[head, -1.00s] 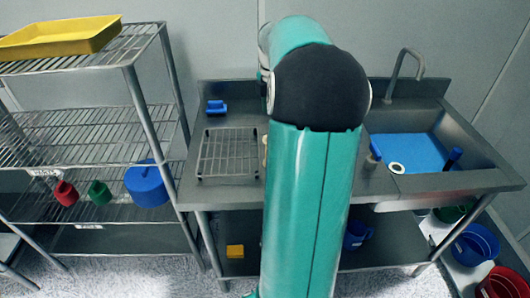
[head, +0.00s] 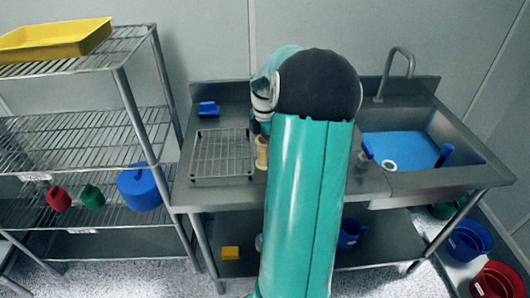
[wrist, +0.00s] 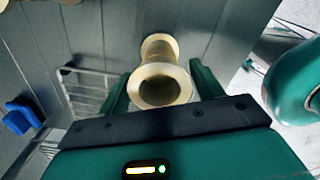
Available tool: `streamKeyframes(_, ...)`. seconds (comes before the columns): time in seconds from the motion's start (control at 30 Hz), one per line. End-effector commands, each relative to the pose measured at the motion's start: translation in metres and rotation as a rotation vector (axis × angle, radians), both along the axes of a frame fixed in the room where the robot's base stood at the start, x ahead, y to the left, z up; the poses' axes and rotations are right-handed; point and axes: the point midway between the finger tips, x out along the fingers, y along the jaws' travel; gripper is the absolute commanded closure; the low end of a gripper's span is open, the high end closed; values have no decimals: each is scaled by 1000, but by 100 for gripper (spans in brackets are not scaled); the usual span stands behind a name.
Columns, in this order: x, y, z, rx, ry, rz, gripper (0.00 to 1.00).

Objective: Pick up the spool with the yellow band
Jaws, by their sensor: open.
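A cream spool (wrist: 160,82) with a flared, hollow end stands between the two green fingers of my gripper (wrist: 161,90) in the wrist view. The fingers are open on either side of it; I cannot tell whether either touches it. In the head view a cream spool (head: 262,153) shows on the steel counter just right of the wire rack, partly hidden by my arm. I cannot make out a yellow band on it. In the head view my gripper is hidden behind my arm.
The wire rack (head: 222,155) and a blue object (head: 208,108) are on the counter (head: 190,190). A sink with a blue bottom (head: 405,150) is at right; a white ring (head: 389,166) lies near its edge. Wire shelves (head: 80,135) stand at left.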

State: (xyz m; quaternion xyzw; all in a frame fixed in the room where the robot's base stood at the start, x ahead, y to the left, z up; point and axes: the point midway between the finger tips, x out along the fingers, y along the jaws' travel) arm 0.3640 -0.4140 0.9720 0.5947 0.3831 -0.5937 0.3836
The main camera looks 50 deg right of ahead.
Motion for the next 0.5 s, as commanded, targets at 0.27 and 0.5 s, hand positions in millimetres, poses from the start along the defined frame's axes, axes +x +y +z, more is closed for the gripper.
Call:
streamKeyframes(0.27, 0, 0, 1, 0, -1, -1, 68)
streamKeyframes(0.5, 0, 0, 1, -1, 0, -1, 73)
